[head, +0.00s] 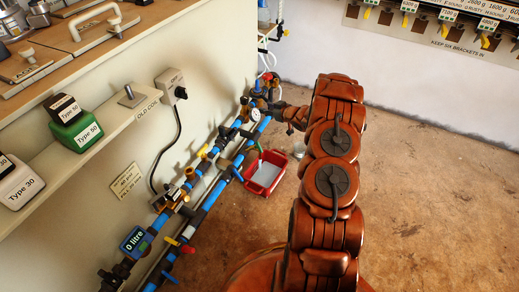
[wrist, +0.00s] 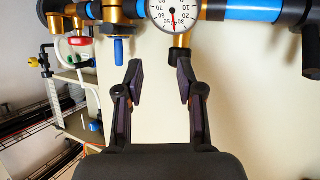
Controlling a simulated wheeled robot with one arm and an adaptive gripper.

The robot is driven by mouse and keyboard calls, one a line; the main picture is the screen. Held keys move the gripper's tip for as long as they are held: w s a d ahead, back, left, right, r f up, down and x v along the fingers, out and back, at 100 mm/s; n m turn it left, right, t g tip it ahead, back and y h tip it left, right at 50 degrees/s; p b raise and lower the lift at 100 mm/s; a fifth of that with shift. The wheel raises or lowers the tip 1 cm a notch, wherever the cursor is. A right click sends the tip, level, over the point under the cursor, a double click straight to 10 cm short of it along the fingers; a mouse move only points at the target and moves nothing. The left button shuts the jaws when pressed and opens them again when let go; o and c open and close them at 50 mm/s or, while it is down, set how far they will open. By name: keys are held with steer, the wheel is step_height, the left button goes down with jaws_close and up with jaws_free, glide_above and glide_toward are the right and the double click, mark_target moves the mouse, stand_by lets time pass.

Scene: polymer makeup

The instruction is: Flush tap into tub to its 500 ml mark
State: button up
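A red tub (head: 279,178) with a pale interior stands on the floor below the pipes in the head view. Its markings and water level are too small to read. My gripper (wrist: 160,80) is open and empty in the wrist view, facing the wall just below the pipe. A blue-handled valve (wrist: 118,50) hangs from a brass fitting left of my fingers, apart from them. A round gauge (wrist: 173,12) sits above and between the fingertips; it also shows in the head view (head: 228,122). I cannot tell which valve is the flush tap. A meter (head: 135,240) reads "0 litre".
Blue pipes (head: 207,196) with several coloured valve handles run along the wall. A shelf (head: 100,150) above holds labelled blocks. A wire rack (wrist: 35,125) stands at the left in the wrist view. The brown floor (head: 420,190) right of my arm is clear.

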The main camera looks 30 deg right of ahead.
mark_target(259, 144)
steer(key=s+a+f+n+t+y+b, duration=0.1)
steer(key=s+a+f+y+b, duration=0.15)
steer(key=s+f, duration=0.4)
steer(key=s+a+f+t+y+b, duration=0.15)
steer(key=s+f+y, duration=0.25)
steer(key=f, duration=0.5)
steer(key=shift+b+x, duration=1.6)
steer(key=shift+x, duration=1.85)
steer(key=shift+r, duration=0.2)
jaws_close()
